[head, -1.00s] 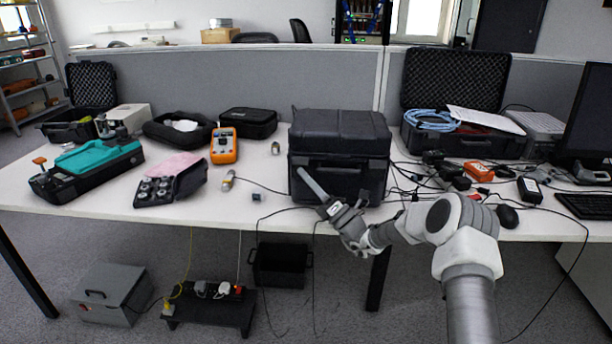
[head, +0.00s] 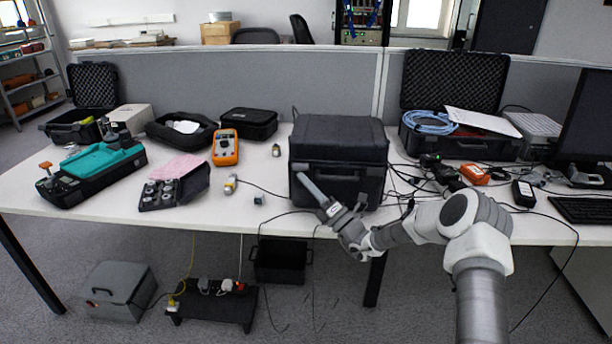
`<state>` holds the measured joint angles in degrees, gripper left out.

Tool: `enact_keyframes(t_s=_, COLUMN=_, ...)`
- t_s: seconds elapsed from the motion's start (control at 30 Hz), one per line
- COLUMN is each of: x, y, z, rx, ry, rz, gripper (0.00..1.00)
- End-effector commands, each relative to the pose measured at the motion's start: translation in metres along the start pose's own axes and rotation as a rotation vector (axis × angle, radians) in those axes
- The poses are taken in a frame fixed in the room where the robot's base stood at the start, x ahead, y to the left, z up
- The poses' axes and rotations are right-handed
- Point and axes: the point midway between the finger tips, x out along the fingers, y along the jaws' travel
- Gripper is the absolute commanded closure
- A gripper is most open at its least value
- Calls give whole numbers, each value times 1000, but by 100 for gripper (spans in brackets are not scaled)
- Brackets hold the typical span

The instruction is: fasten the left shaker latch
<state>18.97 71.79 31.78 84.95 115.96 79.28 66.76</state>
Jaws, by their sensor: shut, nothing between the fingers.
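The black shaker case (head: 345,140) stands on the white table with its lid down. Its handle shows on the front face. The left latch cannot be made out; the tip of my gripper covers part of the case's left front. My gripper (head: 303,180) is shut and empty, a slim grey pair of fingers pointing up and left at the left front of the case. Whether the tip touches the case cannot be told.
Cables lie right of the case, near an orange box (head: 474,173). An orange multimeter (head: 225,148) and a small black sensor case (head: 172,186) stand to the left. An open foam-lined case (head: 455,80) is behind on the right.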

Motion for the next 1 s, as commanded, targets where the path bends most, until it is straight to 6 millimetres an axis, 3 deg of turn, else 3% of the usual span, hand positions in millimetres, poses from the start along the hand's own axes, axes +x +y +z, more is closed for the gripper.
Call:
enact_keyframes(t_s=0.03, x=4, y=8, z=5, rx=23, ry=-2, rz=-21, gripper=100)
enact_keyframes(t_s=0.4, x=12, y=21, z=13, rx=216, ry=-1, rz=-216, gripper=100)
enact_keyframes(t_s=1.0, x=17, y=21, z=17, rx=451, ry=0, rz=-451, gripper=100)
